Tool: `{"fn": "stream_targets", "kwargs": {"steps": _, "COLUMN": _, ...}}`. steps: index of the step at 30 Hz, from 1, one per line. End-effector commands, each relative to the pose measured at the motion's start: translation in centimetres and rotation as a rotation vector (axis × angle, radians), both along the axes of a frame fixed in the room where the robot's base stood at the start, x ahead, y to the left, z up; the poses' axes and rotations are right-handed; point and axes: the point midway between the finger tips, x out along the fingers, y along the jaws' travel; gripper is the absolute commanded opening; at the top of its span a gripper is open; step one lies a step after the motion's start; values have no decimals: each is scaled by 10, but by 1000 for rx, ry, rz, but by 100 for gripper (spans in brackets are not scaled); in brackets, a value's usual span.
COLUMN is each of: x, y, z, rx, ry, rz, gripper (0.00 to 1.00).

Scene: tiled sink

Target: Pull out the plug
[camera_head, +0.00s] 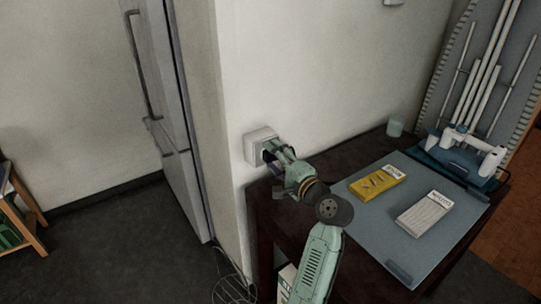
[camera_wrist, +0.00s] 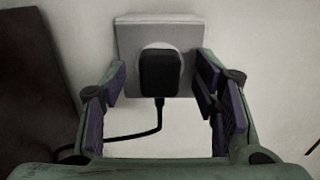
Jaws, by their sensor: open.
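The black plug (camera_wrist: 160,73) sits in the white wall socket (camera_wrist: 186,35) in the wrist view, with its black cord (camera_wrist: 135,135) hanging down and curving left. In the head view the white socket box (camera_head: 258,142) is on the wall near the corner, and my gripper hides the plug. My gripper (camera_wrist: 160,85) is open in front of the socket, one finger on each side of the plug. There is a visible gap between each finger pad and the plug. My gripper (camera_head: 268,153) also shows in the head view, close to the socket.
A dark table (camera_head: 264,220) stands below and right of the socket. On it lie a grey mat (camera_head: 440,250), a yellow box (camera_head: 377,183), a whitish box (camera_head: 424,213) and a cup (camera_head: 395,126). A fridge (camera_head: 185,170) stands left of the wall corner. A wire rack (camera_head: 235,290) is on the floor.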

Motion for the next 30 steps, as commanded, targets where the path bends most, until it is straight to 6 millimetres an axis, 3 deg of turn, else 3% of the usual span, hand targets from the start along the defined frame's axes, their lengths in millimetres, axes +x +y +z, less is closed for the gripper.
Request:
{"fn": "stream_targets", "kwargs": {"steps": 26, "x": 0, "y": 0, "z": 0, "rx": 0, "ry": 0, "rz": 0, "gripper": 0}}
{"fn": "stream_targets", "kwargs": {"steps": 30, "x": 0, "y": 0, "z": 0, "rx": 0, "ry": 0, "rz": 0, "gripper": 0}}
